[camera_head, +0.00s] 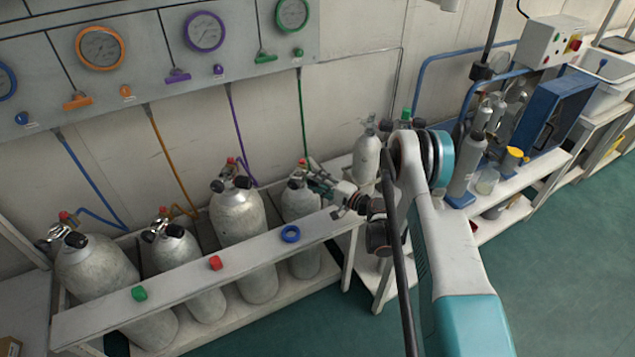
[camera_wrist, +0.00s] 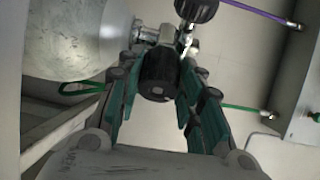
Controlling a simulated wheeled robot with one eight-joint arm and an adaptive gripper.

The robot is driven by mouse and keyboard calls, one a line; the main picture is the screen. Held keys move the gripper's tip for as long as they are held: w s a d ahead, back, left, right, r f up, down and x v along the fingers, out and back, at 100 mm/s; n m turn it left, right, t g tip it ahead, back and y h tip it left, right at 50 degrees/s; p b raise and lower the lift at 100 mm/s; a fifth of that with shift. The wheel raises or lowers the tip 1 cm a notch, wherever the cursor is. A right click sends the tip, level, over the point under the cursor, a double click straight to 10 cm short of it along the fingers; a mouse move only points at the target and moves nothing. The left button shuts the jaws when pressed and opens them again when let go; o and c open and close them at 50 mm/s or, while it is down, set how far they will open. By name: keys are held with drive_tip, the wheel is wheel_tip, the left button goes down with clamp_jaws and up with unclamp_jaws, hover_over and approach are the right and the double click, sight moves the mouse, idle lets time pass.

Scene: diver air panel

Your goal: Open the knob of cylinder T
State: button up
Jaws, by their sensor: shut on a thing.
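The cylinder (camera_head: 302,206) at the right end of the front rack is grey, upright and joined to a green hose (camera_head: 303,130). No letter T is readable on any cylinder. My gripper (camera_head: 308,182) is at the valve on its top. In the wrist view, the cylinder (camera_wrist: 72,35) fills the upper left, and my gripper's fingers (camera_wrist: 162,68) stand on both sides of a black knob (camera_wrist: 158,85), shut on it. A second black knob (camera_wrist: 196,9) is on the same valve, outside the fingers. In the head view, my gripper partly hides the valve.
The gauge panel (camera_head: 150,55) is above. Another cylinder (camera_head: 367,158) stands right of my gripper. Green floor (camera_head: 560,265) is free at right.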

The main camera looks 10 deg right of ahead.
drive_tip(key=shift+a+f, duration=0.1)
drive_tip(key=shift+f, duration=0.05)
drive_tip(key=o, duration=1)
drive_tip(key=shift+o, duration=0.2)
